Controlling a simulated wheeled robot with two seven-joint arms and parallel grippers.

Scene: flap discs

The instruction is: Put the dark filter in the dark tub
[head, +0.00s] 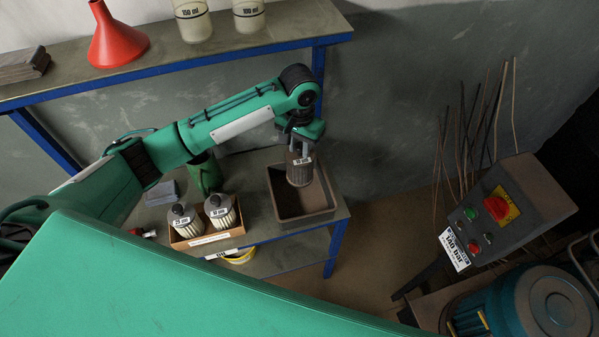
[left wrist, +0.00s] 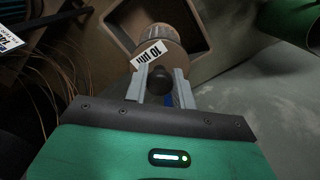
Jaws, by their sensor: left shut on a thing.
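The dark filter (head: 299,168) is a brown-grey cylinder with a white label and hangs upright from my left gripper (head: 301,146). The gripper is shut on the knob at its top. The dark tub (head: 305,217) is an open brown-grey box on the low table. In the head view the filter overlaps the tub's opening; its lower end looks to be over or just inside the tub, and I cannot tell its height. In the left wrist view the filter (left wrist: 165,45) is between the two fingers (left wrist: 160,82), with the tub's rim (left wrist: 205,45) behind it. My right gripper is not in view.
Two pale filters (head: 219,212) stand in a cardboard box (head: 207,238) left of the tub. A green container (head: 206,174) stands behind them. A shelf with a red funnel (head: 117,40) and beakers is behind. A control box (head: 508,215) and thin rods are at right.

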